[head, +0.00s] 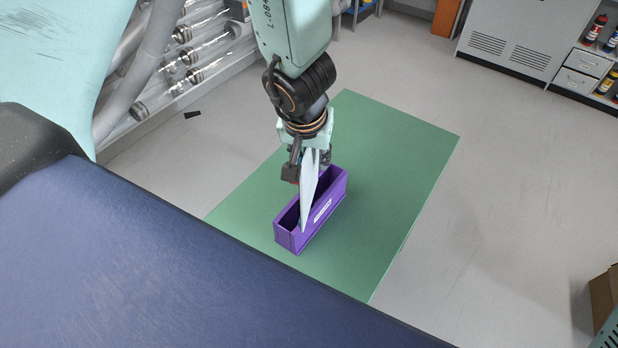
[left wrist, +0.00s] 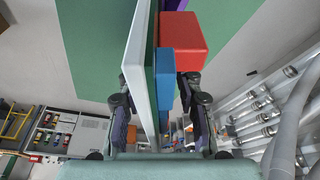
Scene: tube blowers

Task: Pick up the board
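The board (head: 309,190) is a thin pale panel standing on edge in a narrow purple box (head: 322,217) on the green surface. Its lower end is inside or against the box; I cannot tell which. My left gripper (head: 308,165) is above the box, pointing down, with its fingers apart on either side of the board. In the left wrist view the board (left wrist: 137,70) lies close to the left finger, and a gap shows towards the right finger of the gripper (left wrist: 161,100). My right gripper is not in view.
The left wrist view shows a red block (left wrist: 182,38) and a blue block (left wrist: 163,75) beside the board. The green surface (head: 400,150) is clear around the box. A dark blue surface (head: 150,260) fills the lower left.

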